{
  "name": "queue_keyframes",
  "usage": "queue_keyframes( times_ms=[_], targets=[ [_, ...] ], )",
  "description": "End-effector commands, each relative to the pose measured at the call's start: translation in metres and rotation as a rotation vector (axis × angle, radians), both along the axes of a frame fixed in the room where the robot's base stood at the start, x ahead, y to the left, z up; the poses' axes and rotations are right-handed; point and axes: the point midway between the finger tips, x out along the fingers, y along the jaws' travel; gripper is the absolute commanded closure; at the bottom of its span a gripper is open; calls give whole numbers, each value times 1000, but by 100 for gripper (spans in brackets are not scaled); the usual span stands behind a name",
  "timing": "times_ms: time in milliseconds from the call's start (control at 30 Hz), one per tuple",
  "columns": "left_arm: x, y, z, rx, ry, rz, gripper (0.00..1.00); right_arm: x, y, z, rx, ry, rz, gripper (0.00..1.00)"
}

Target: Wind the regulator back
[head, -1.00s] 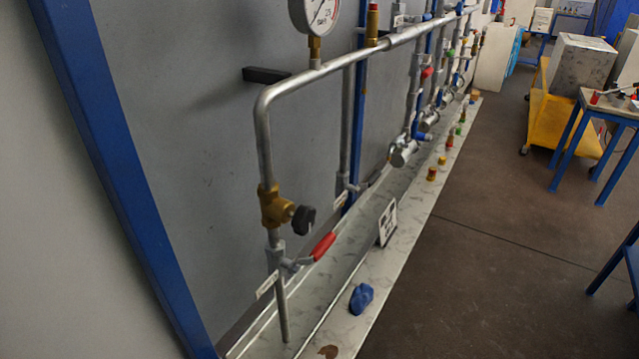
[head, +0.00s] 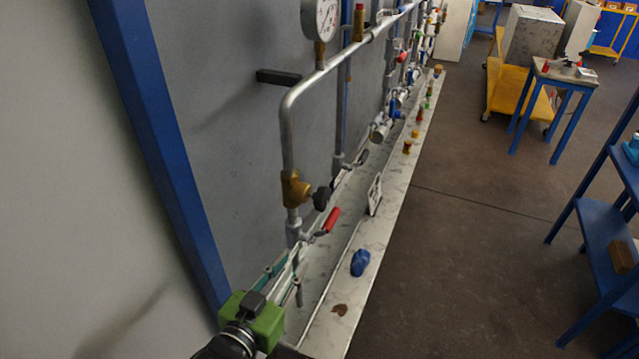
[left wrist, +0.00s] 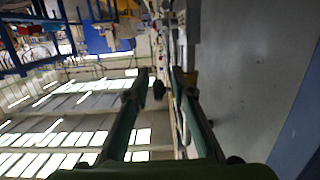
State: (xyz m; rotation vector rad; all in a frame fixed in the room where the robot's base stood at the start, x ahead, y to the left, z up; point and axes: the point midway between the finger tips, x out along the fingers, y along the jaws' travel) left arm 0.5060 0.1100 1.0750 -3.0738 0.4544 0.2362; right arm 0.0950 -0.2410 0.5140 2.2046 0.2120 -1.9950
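The regulator is a brass body (head: 295,190) on the vertical grey pipe, with a black knob (head: 321,198) facing right. My left gripper (head: 290,268), with a green body and teal fingers, is below the regulator and on the near side of it, beside the foot of the pipe. Its fingers are apart and hold nothing. In the left wrist view the open fingers (left wrist: 160,74) point toward the pipework, and a small dark round thing (left wrist: 159,90), probably the knob, shows between them. My right gripper is not in view.
A red-handled valve (head: 332,220) sits just below the regulator. A pressure gauge (head: 320,17) is above. A blue cloth-like lump (head: 360,263) lies on the pale ledge (head: 327,326). A blue frame post (head: 160,150) stands left.

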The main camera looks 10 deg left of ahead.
Motion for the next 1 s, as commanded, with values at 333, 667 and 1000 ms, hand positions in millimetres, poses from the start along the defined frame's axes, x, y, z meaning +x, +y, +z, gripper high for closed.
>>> queue_keyframes(
  times_ms=[333,667,1000],
  targets=[
    [-7,-8,103,-50,-149,-21,77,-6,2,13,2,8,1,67],
    [50,-26,105,-50,-148,-20,77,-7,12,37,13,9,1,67],
    [104,-44,102,-48,-146,-20,77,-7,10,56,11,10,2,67]
  ],
)
